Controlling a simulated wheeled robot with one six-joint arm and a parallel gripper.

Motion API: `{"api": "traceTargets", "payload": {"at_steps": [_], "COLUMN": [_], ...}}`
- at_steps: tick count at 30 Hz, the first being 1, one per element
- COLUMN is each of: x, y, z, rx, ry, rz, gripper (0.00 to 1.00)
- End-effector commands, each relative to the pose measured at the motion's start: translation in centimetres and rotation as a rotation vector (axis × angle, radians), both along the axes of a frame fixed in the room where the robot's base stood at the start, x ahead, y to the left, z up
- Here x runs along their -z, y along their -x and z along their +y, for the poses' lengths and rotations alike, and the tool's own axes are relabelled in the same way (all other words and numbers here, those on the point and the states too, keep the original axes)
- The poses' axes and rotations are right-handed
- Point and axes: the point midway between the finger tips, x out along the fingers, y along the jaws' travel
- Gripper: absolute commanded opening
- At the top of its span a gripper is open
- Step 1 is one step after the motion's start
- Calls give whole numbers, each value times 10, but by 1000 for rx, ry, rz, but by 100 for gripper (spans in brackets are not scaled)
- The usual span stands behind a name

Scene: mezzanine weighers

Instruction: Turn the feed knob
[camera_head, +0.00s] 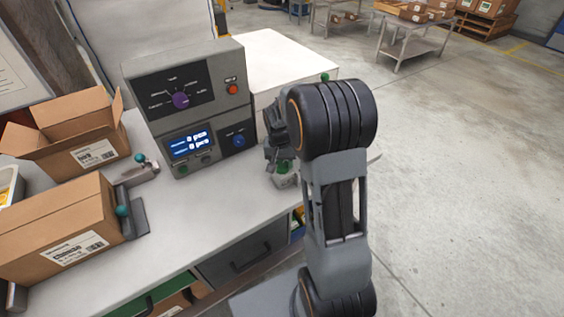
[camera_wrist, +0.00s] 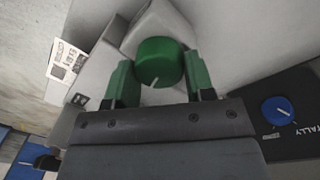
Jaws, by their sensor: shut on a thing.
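A round green knob (camera_wrist: 158,62) with a pale pointer line sits on a light grey housing (camera_wrist: 163,20) in the wrist view. My gripper (camera_wrist: 158,80) has its two green fingers on either side of the knob, shut on it. In the head view my gripper (camera_head: 280,150) is at the right of the control box, partly hidden by my arm. The small grey housing (camera_head: 285,181) shows just below it on the bench. I cannot tell from the label which knob is the feed knob.
The grey control box (camera_head: 200,62) carries a purple knob (camera_head: 181,100), a red button (camera_head: 232,89), a lit display (camera_head: 190,141) and a blue knob (camera_head: 239,141). Open (camera_head: 75,125) and closed (camera_head: 62,225) cartons stand at the left. The bench front (camera_head: 190,235) is clear.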

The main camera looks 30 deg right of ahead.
Motion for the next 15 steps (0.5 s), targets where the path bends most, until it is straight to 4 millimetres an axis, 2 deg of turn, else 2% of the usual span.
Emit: {"api": "traceTargets", "payload": {"at_steps": [5,15], "x": [0,0], "y": [0,0], "z": [0,-1], "rx": [18,274], "ry": [0,1], "rz": [-1,-1], "gripper": [25,25]}}
